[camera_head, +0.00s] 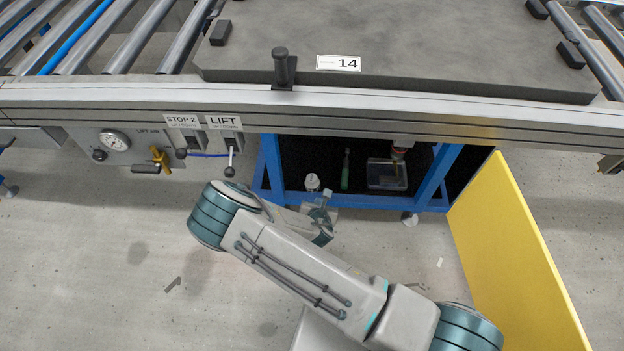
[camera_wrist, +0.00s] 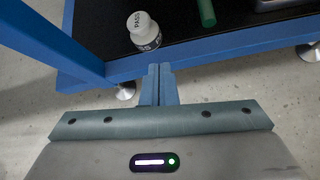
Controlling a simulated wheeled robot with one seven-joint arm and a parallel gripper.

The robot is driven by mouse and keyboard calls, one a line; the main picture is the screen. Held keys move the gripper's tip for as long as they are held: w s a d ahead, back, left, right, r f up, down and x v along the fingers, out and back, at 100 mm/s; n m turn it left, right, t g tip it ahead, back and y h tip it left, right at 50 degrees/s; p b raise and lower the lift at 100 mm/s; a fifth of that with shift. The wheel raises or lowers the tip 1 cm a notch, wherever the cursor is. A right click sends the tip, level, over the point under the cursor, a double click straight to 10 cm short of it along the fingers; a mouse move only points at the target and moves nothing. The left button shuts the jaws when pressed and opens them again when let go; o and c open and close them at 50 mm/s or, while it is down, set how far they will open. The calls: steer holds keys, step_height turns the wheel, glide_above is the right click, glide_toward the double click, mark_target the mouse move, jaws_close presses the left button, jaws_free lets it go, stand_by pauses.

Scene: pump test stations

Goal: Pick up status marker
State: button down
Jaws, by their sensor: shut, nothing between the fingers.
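A small white bottle-shaped piece with lettering on its cap that seems to read "PASS" (camera_wrist: 143,30) stands upright on the black shelf, near its blue front rail. It looks like the status marker. It also shows in the head view (camera_head: 312,181), just behind my gripper. My gripper (camera_wrist: 160,70) is shut and empty. Its fingertips are at the blue rail in the wrist view, below and slightly right of the white piece and apart from it. In the head view my gripper (camera_head: 325,199) is partly hidden by its own wrist.
A green-handled item (camera_head: 345,172) and a clear bin (camera_head: 374,186) lie right of the white piece on the shelf. Blue posts (camera_head: 273,165) flank the opening. A yellow panel (camera_head: 505,250) stands at right. The conveyor's metal edge (camera_head: 400,108) runs above.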

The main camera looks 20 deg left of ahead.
steer(key=f+n+y, duration=0.1)
steer(key=f+n, duration=0.1)
steer(key=n, duration=0.1)
steer(key=b, duration=0.4)
glide_toward(312, 178)
steer(key=shift+t, duration=0.4)
steer(key=x, duration=0.7)
steer(key=shift+a+r, duration=0.1)
steer(key=shift+r, duration=0.05)
steer(key=shift+f+b, duration=0.2)
steer(key=shift+b, duration=0.1)
steer(key=shift+f, duration=0.1)
steer(key=shift+s+f, duration=0.1)
steer(key=shift+s, duration=0.05)
steer(key=shift+s+d+f+p, duration=0.15)
steer(key=shift+s+d, duration=0.3)
steer(key=shift+s, duration=0.65)
steer(key=shift+s+d+r+p, duration=0.15)
steer(key=shift+s+d, duration=0.25)
steer(key=shift+s, duration=0.75)
steer(key=shift+w, duration=0.1)
